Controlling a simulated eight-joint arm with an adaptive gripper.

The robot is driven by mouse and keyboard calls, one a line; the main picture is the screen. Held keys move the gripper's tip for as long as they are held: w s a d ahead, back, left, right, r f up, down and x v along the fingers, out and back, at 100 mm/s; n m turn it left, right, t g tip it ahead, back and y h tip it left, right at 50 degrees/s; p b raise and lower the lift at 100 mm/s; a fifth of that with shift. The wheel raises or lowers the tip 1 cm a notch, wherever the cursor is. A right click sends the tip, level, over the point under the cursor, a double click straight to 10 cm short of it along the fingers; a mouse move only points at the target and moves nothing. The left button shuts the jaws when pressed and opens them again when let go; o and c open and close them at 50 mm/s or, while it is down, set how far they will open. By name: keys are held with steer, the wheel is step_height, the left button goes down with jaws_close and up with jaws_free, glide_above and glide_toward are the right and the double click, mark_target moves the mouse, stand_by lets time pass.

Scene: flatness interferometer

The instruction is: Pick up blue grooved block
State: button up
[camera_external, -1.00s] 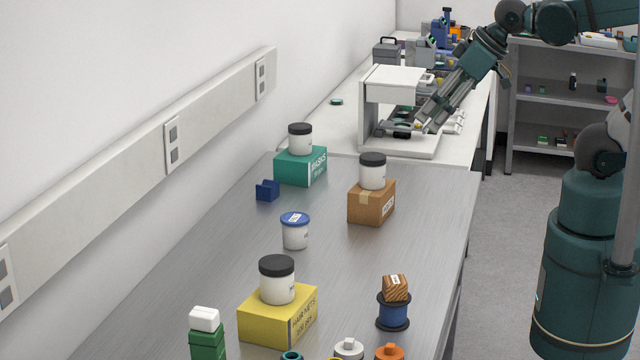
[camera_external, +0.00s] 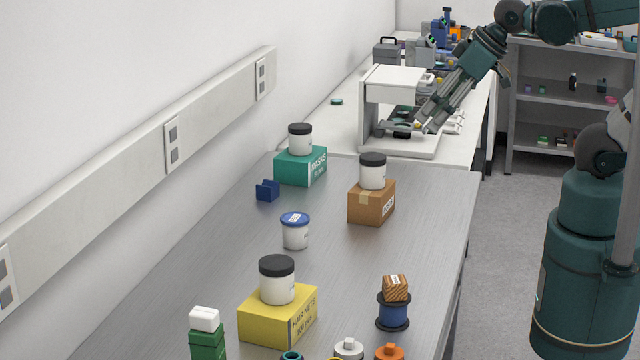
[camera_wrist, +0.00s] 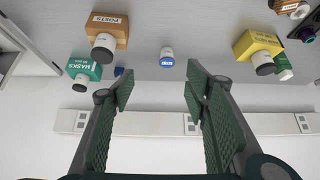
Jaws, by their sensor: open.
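The blue grooved block (camera_external: 267,190) sits on the grey steel table near the wall, left of and in front of the teal masks box. In the wrist view the small blue block (camera_wrist: 119,71) shows near the upper end of my left finger, partly hidden by it.
The teal masks box (camera_external: 301,166) and cardboard box (camera_external: 371,203) carry black-lidded jars. A blue-lidded tub (camera_external: 295,231) and yellow box (camera_external: 278,316) stand nearer. Table surface around the block is mostly clear.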

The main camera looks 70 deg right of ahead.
steer(key=n+g+b, duration=0.2)
steer(key=n+g, duration=0.5)
steer(key=n, duration=0.9)
glide_above(270, 184)
step_height(270, 184, down, 24)
steer(key=shift+a+f, duration=0.1)
steer(key=shift+f, duration=0.05)
steer(key=shift+w+f, duration=0.1)
steer(key=shift+f, duration=0.1)
steer(key=shift+f, duration=0.1)
steer(key=shift+f, duration=1.2)
